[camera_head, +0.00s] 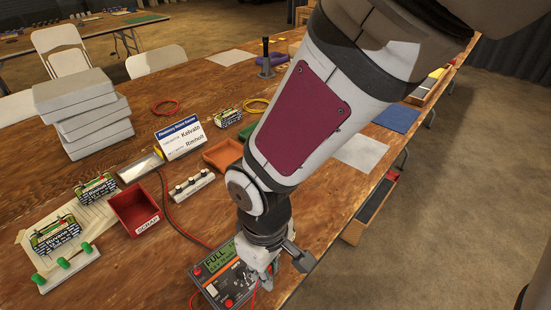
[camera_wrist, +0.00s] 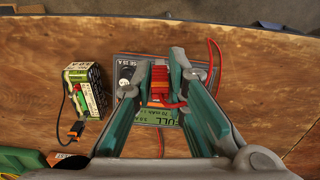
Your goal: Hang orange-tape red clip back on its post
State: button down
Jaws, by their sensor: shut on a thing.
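My gripper (camera_head: 265,278) is low over the right side of the charger (camera_head: 213,287), whose display reads FULL. In the wrist view my gripper (camera_wrist: 159,75) has its fingers closed on a red clip (camera_wrist: 160,88) with an orange band near its lower end. The clip is above the charger face (camera_wrist: 150,116). A red lead (camera_wrist: 217,62) curves at the right of the charger. The post is not clearly seen; a dark round fitting (camera_wrist: 126,78) shows left of the fingers. Whether the clip touches the charger cannot be told.
A battery (camera_wrist: 84,88) with a lead and an orange connector (camera_wrist: 77,128) stands left of the charger in the wrist view. A red scrap bin (camera_head: 138,207), an orange tray (camera_head: 222,153) and a white sign (camera_head: 181,137) stand behind. The table edge is close on the right.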

notch_tip(320, 180, up, 3)
jog(key=p, duration=0.2)
jog(key=shift+s+r+p, duration=0.15)
jog(key=shift+p, duration=0.2)
jog(key=w+a, duration=0.1)
jog(key=a, duration=0.4)
jog(key=w+a+b, duration=0.1)
jog(key=a, duration=0.4)
jog(key=w+a+b, duration=0.1)
jog(key=a, duration=0.4)
jog(key=shift+w+a, duration=0.1)
jog(key=shift+a, duration=0.3)
jog(key=shift+f+b, duration=0.4)
jog(key=shift+f+b, duration=2.15)
jog(key=shift+f, duration=1.2)
jog(key=shift+f, duration=0.15)
jog(key=c, duration=1.5)
grip_release()
jog(key=shift+o, duration=0.9)
